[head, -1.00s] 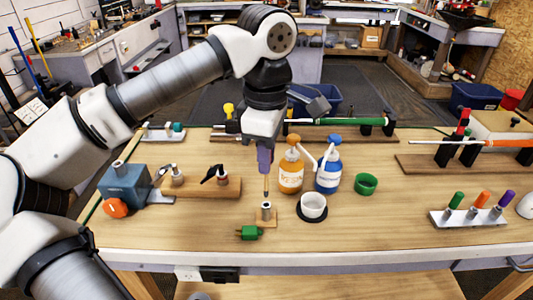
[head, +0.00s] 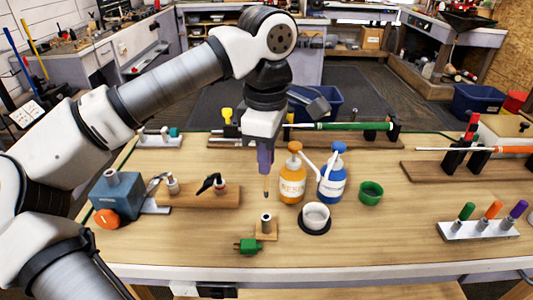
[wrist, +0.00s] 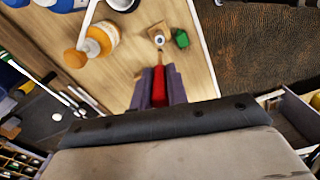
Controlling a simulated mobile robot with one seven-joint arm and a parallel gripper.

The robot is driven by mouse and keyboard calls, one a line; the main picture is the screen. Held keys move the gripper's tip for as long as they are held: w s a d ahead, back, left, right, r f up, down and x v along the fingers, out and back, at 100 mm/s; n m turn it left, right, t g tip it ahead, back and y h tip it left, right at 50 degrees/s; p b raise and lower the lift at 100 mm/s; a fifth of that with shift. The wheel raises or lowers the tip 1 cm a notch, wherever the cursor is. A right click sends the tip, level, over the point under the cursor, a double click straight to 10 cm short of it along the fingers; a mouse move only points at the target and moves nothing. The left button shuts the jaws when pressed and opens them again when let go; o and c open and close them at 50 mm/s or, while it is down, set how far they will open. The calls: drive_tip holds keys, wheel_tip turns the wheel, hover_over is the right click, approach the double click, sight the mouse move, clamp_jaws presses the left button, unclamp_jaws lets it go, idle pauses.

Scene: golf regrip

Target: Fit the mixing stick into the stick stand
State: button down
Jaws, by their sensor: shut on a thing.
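My gripper (head: 265,168) is shut on the mixing stick (head: 266,187), which hangs upright, its pale lower end pointing down. In the wrist view the stick's red part (wrist: 159,88) shows between the purple fingers (wrist: 160,95). The stick stand (head: 266,224) is a small wooden base with a metal tube, near the front of the bench. The stick's tip is above the tube, with a gap between them; it is not inside. In the wrist view the stand (wrist: 159,39) shows its round opening just beyond the tip.
A green block-like object (head: 248,246) lies close in front of the stand. A white cup (head: 316,214) on a dark base stands to its right. Orange (head: 292,184) and blue (head: 331,182) pump bottles stand behind. A wooden board with fittings (head: 200,194) lies left. Bare bench is at front right.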

sight(267, 196)
drive_tip(key=shift+f+b, duration=1.75)
drive_tip(key=shift+f, duration=0.8)
drive_tip(key=shift+f+b, duration=2.5)
drive_tip(key=shift+f, duration=0.35)
drive_tip(key=c, duration=1.3)
unclamp_jaws()
drive_tip(key=shift+r, duration=0.1)
drive_tip(key=shift+r, duration=0.1)
wheel_tip(267, 196, up, 14)
drive_tip(key=shift+f, duration=0.15)
